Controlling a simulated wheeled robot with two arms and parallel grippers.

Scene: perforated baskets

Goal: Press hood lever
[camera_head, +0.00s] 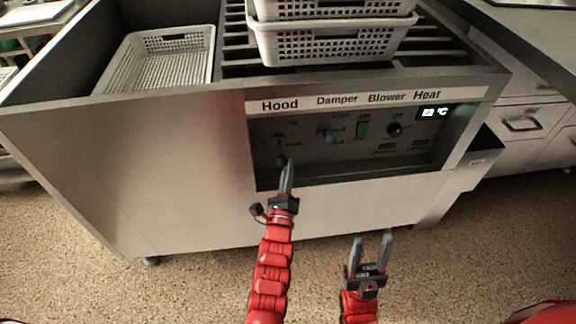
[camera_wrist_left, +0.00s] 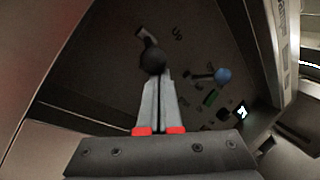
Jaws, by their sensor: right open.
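The hood lever (camera_head: 281,160) is a dark lever with a black ball knob under the Hood label on the recessed control panel (camera_head: 300,176). In the left wrist view the black ball of the hood lever (camera_wrist_left: 152,60) sits right at my fingertips, with its short stem behind. My left gripper (camera_head: 288,166) reaches up to it from below. In the left wrist view my left gripper's fingers (camera_wrist_left: 155,80) lie together, with the ball at their tips, not between them. I cannot tell whether they touch. My right gripper (camera_head: 373,238) is open and empty, lower right, in front of the machine.
A blue damper knob (camera_head: 329,139), a green blower switch (camera_head: 363,129) and a black heat dial (camera_head: 394,130) sit right of the lever. A temperature display (camera_head: 435,112) is lit. White perforated baskets (camera_head: 165,62) stand on top of the machine. The floor in front is clear.

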